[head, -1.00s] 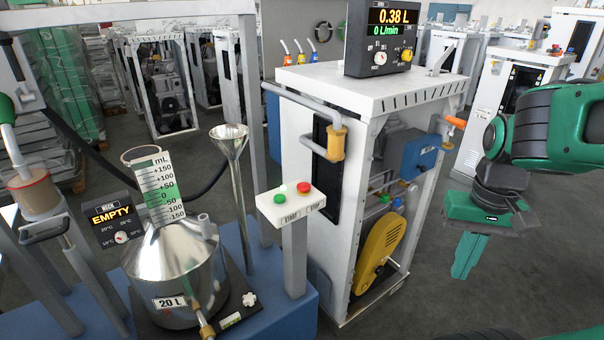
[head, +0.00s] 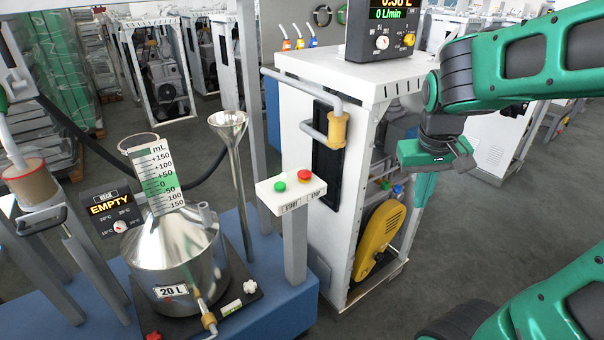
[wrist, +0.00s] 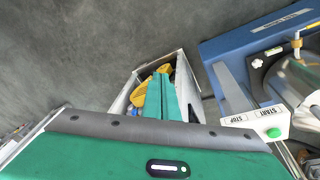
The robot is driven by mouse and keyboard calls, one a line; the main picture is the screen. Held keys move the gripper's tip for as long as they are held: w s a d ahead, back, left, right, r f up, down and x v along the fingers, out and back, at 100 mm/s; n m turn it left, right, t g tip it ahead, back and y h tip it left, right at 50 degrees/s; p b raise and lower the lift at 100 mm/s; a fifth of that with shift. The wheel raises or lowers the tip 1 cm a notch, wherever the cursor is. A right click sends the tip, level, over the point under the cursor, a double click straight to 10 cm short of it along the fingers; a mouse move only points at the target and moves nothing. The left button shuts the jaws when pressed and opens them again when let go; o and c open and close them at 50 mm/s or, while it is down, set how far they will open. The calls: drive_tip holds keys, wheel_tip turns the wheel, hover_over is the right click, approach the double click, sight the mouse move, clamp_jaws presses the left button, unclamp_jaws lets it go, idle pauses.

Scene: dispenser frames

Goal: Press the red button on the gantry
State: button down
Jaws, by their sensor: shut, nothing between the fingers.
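The red button (head: 304,176) sits on the right of a white box (head: 291,197) on a grey post, beside a green button (head: 280,187). The labels on the front read START under green and STOP under red. My gripper (head: 423,203) is shut and empty, pointing down, to the right of the box and apart from it, in front of the white dispenser cabinet. In the wrist view, my shut fingers (wrist: 166,98) are at centre; the box (wrist: 245,120) and its green button (wrist: 273,133) are at right. The red button cannot be made out there.
The white cabinet (head: 335,75) with a pipe and yellow nozzle (head: 337,129) stands behind the box. A tall funnel (head: 228,125) and a steel 20 L vessel (head: 175,260) with a scale plate stand left of it on a blue base. Grey floor lies open at right.

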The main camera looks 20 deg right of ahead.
drive_tip(key=w+a+r+n+t+h, duration=0.1)
drive_tip(key=w+a+n+t, duration=0.15)
drive_tip(key=w, duration=0.45)
drive_tip(key=w+a+r+n+t+h, duration=0.15)
drive_tip(key=w+a, duration=0.25)
drive_tip(key=w, duration=0.4)
wheel_tip(320, 180, up, 4)
drive_tip(key=n+t, duration=0.2)
drive_tip(key=n, duration=0.1)
hover_over(304, 174)
wheel_tip(304, 174, down, 8)
drive_tip(key=shift+r, duration=0.15)
drive_tip(key=shift+f, duration=0.55)
drive_tip(key=shift+a+f, duration=0.1)
drive_tip(key=shift+f, duration=0.7)
idle(1.3)
drive_tip(key=shift+r, duration=0.9)
